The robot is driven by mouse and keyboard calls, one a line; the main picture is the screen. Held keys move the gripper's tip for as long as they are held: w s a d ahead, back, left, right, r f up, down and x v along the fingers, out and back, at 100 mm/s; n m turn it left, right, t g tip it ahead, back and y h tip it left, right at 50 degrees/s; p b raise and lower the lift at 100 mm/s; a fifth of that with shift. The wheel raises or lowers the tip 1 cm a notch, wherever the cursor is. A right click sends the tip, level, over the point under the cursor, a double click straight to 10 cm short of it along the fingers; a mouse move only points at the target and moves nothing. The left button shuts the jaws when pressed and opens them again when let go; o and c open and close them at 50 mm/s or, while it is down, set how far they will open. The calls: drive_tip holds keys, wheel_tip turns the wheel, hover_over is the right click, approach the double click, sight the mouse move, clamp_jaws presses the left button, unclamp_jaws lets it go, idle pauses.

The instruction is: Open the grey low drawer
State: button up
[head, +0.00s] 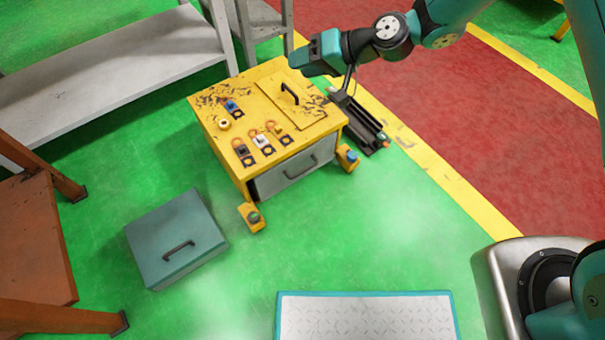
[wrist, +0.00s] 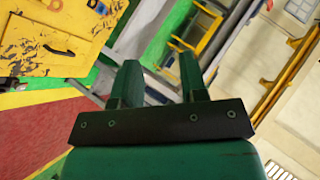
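A yellow cabinet (head: 222,150) stands on the green floor in the head view. A grey drawer front (head: 283,180) with a dark handle (head: 300,167) is low in its front side and looks shut, with a dark gap at its left edge. My gripper (head: 300,58) is above the back of the cabinet, away from the drawer. In the wrist view its two teal fingers (wrist: 161,75) are apart with nothing between them. The cabinet top (wrist: 50,35) shows at upper left there; the drawer front is not visible.
A grey-teal box (head: 165,225) with a handle lies on the floor left of the cabinet. Small yellow blocks (head: 251,217) stand by its front corners. Several coloured tagged items (head: 262,142) lie on top.

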wheel_tip(320, 180, down, 16)
drive_tip(key=w+f+m+t+y+b, duration=0.1)
drive_tip(key=w+m+t+b, duration=0.1)
drive_tip(key=w+m+t, duration=0.15)
drive_tip(key=m+t+h+b, duration=0.4)
drive_tip(key=m+t, duration=0.3)
drive_tip(key=m, duration=0.4)
approach(304, 172)
drive_tip(key=shift+g, duration=0.25)
drive_tip(key=shift+b+x, duration=5.4)
drive_tip(key=shift+b, duration=8.35)
drive_tip(key=shift+d, duration=0.1)
